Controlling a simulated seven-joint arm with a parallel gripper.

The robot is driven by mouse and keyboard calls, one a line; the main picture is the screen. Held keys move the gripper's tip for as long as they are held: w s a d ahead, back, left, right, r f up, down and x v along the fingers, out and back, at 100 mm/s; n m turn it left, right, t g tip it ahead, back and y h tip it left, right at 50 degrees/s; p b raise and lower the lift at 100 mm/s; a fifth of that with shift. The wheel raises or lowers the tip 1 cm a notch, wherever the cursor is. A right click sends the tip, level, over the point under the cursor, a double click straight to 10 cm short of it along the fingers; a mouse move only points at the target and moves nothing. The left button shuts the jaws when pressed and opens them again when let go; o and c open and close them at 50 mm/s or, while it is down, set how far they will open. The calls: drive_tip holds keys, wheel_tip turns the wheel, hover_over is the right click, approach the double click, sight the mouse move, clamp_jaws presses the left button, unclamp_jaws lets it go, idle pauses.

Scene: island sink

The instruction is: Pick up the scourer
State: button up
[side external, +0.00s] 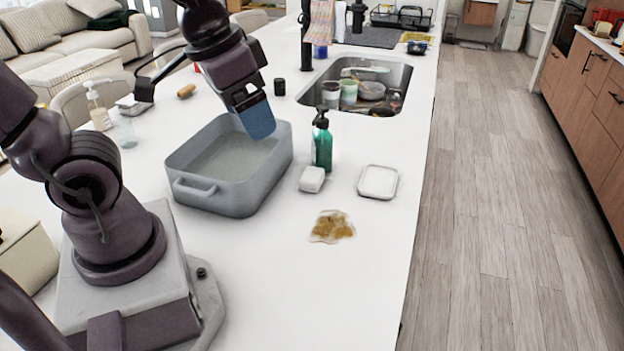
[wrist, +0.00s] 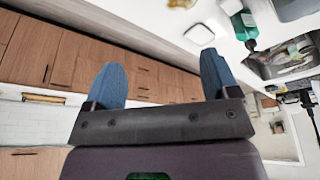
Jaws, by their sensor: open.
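My gripper (side external: 257,122) is above the far right side of the grey tub in the side external view. Its two blue fingers are spread apart with nothing between them in the wrist view (wrist: 161,64). I cannot tell for certain which thing is the scourer. A small whitish block (side external: 312,179) lies on the counter beside the green pump bottle (side external: 322,143), to the right of the tub, and may be it. The block also shows at the top edge of the wrist view (wrist: 231,6). My gripper is apart from it.
The grey tub (side external: 190,186) stands left of the block. A shallow white dish (side external: 378,182) and a brown spill (side external: 332,227) lie on the counter. The sink (side external: 392,77) behind holds cups and a bowl. The counter's front right is clear.

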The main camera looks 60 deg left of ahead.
drive_tip(key=w+a+f+n+g, duration=0.2)
drive_tip(key=w+a+f+n, duration=0.1)
drive_tip(key=w+a+f, duration=0.5)
drive_tip(key=n+t+y, duration=0.1)
drive_tip(key=n+y, duration=0.2)
drive_tip(key=n, duration=0.2)
approach(310, 177)
drive_tip(key=shift+t, duration=0.3)
drive_tip(key=x, duration=0.4)
drive_tip(key=shift+a, duration=0.1)
drive_tip(key=shift+s+x, duration=0.2)
drive_tip(key=shift+x, duration=3.05)
drive_tip(key=c, duration=1)
drive_tip(key=shift+c, duration=0.2)
